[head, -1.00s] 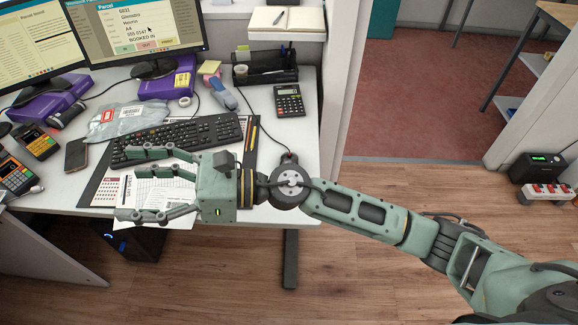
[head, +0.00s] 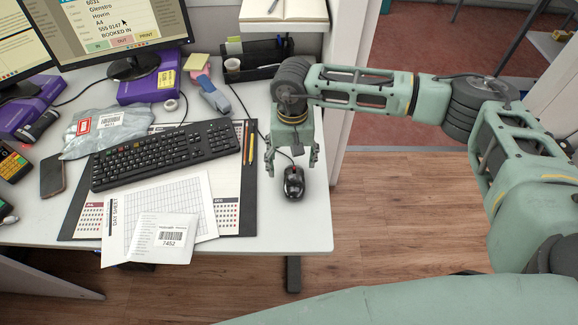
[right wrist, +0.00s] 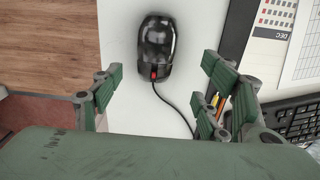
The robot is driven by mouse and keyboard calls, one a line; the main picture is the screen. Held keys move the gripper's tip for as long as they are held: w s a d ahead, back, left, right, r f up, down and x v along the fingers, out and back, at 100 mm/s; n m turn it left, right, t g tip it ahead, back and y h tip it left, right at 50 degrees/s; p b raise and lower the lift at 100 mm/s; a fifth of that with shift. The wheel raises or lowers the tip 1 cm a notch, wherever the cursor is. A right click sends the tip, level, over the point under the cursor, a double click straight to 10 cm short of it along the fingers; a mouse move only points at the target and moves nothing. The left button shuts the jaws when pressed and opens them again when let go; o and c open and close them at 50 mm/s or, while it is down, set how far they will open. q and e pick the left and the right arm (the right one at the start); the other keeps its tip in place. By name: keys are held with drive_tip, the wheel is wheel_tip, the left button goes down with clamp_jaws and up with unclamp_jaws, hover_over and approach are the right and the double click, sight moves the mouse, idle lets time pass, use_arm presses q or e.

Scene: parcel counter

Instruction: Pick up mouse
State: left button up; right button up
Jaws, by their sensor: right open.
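A black mouse (head: 293,182) with a red wheel and a cord lies on the white desk near its right edge. My right gripper (head: 291,165) is open and points down, above and just behind the mouse in the head view. In the right wrist view the mouse (right wrist: 155,47) lies ahead of the two sets of open fingers (right wrist: 160,95), with nothing between them but bare desk and the cord. My left gripper is not in view.
A keyboard (head: 165,153) lies left of the mouse on a desk mat, with pencils (head: 249,143) at the mat's right side. A paper sheet and a white label packet (head: 163,238) lie at the front. A pen tray (head: 250,68) stands behind. Desk around the mouse is clear.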

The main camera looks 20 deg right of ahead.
sight(294, 177)
drive_tip(key=shift+s+f, duration=0.2)
drive_tip(key=shift+f, duration=0.15)
drive_tip(key=f, duration=0.1)
drive_tip(key=s+f+p, duration=0.1)
drive_tip(key=shift+d+f, duration=0.15)
drive_tip(key=shift+f, duration=0.2)
wheel_tip(294, 177, down, 3)
drive_tip(key=shift+w+r+p, duration=0.1)
drive_tip(key=shift+p, duration=0.35)
drive_tip(key=shift+w+f, duration=0.1)
drive_tip(key=shift+f, duration=0.4)
drive_tip(key=c, duration=1.2)
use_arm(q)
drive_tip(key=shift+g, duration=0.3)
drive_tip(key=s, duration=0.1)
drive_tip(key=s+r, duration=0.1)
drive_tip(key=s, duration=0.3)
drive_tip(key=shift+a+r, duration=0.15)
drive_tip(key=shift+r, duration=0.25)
use_arm(e)
drive_tip(key=shift+c, duration=0.4)
